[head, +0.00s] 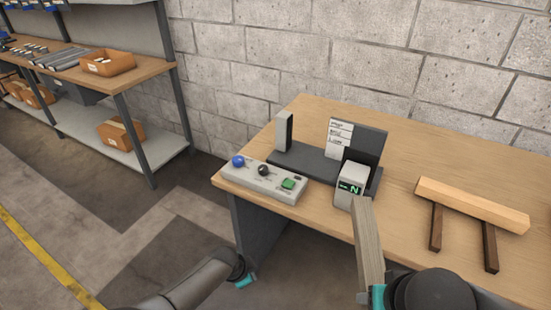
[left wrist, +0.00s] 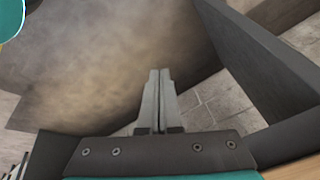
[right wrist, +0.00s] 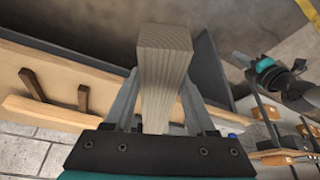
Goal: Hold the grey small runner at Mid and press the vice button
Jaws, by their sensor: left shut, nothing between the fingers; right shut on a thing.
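My right gripper (right wrist: 165,105) is shut on a grey wooden runner (right wrist: 165,60). In the head view the runner (head: 367,240) stands out from the gripper in front of the table edge, its far end by the white display box (head: 350,187), which shows a green N. The vice (head: 310,165) has a dark base, a grey upright at its left end and a dark plate at its right. A grey control box (head: 262,181) in front carries a green button (head: 288,184), a blue knob and a black knob. My left gripper (left wrist: 160,75) is shut and empty, below and in front of the table.
A pale wooden bar (head: 472,204) lies across two dark strips on the right of the table (head: 420,150). A white card (head: 340,137) with several lines stands at the vice. Shelving (head: 110,100) with orange bins is at the far left. The floor between is clear.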

